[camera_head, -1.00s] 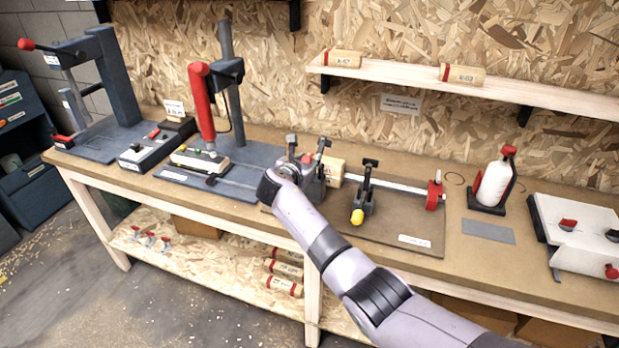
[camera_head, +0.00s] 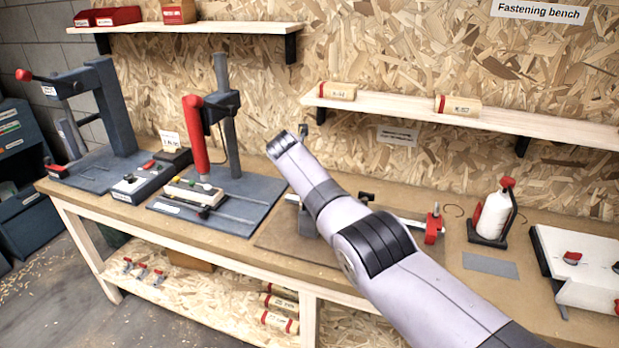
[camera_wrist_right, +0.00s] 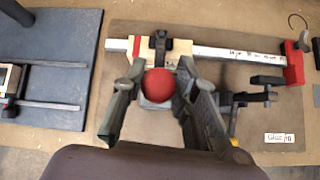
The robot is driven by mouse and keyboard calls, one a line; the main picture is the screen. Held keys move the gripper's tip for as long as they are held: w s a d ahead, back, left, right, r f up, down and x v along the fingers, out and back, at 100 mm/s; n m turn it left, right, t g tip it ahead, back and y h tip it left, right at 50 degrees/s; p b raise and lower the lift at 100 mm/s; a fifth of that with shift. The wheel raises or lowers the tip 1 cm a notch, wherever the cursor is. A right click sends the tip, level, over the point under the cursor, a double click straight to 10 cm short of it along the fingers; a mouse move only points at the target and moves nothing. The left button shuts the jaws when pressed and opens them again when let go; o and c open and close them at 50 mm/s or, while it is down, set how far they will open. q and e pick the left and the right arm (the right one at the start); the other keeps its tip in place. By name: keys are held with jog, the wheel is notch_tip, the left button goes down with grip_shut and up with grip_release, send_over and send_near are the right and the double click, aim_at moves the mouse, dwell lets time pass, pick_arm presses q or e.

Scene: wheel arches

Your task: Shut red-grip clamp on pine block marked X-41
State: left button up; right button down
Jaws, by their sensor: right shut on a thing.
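In the right wrist view, the round red grip (camera_wrist_right: 158,84) of a clamp sits between the fingers of my right gripper (camera_wrist_right: 162,82), which is shut on it. Just beyond it a pine block (camera_wrist_right: 182,47) with a red end lies against a metal bar (camera_wrist_right: 225,52). A dark clamp part (camera_wrist_right: 159,45) is in front of or over the block; I cannot tell whether it touches. No marking on the block is readable. In the head view my own right arm hides the block and the red grip. My left gripper is not in view.
A second dark clamp (camera_wrist_right: 255,95) with a yellow part (camera_wrist_right: 234,122) stands close to the right of my right gripper. A red bar end (camera_wrist_right: 293,62) is farther right. The grey press base (camera_head: 225,205) is left. A white bottle (camera_head: 492,215) stands at right.

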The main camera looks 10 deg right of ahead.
jog(key=shift+w+r, duration=0.1)
jog(key=shift+w, duration=0.15)
dwell(0.4)
jog(key=c, duration=1.3)
grip_release()
jog(key=shift+g, duration=0.3)
jog(key=shift+s, duration=0.1)
jog(key=shift+s+a+r, duration=0.15)
jog(key=shift+a+r, duration=0.05)
jog(key=shift+r, duration=0.15)
jog(key=v, duration=1.1)
